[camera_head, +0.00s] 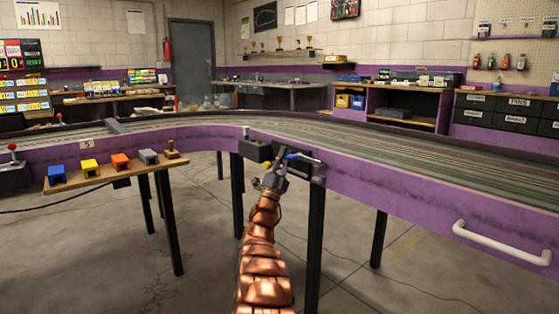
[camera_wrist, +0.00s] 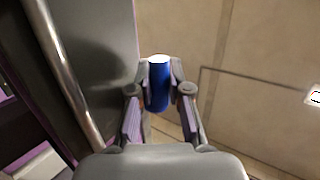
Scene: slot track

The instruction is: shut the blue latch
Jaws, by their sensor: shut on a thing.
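The blue latch shows in the head view as a small blue grip (camera_head: 292,157) on the purple side of the track table, with a thin metal bar reaching right from it. In the wrist view its blue cylindrical grip (camera_wrist: 158,88) with a pale end stands between my two fingers. My gripper (camera_head: 282,158) is at the table's side, at the end of my copper arm. In the wrist view my gripper (camera_wrist: 159,80) is shut on the blue grip, one finger on each side. The latch's catch is too small to make out.
The slot track table (camera_head: 420,190) fills the middle, with dark legs below. A black box (camera_head: 255,149) sits just left of my gripper. A wooden shelf (camera_head: 115,175) with several coloured blocks is farther left. A white handle (camera_head: 500,242) is at right. Open floor lies in front.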

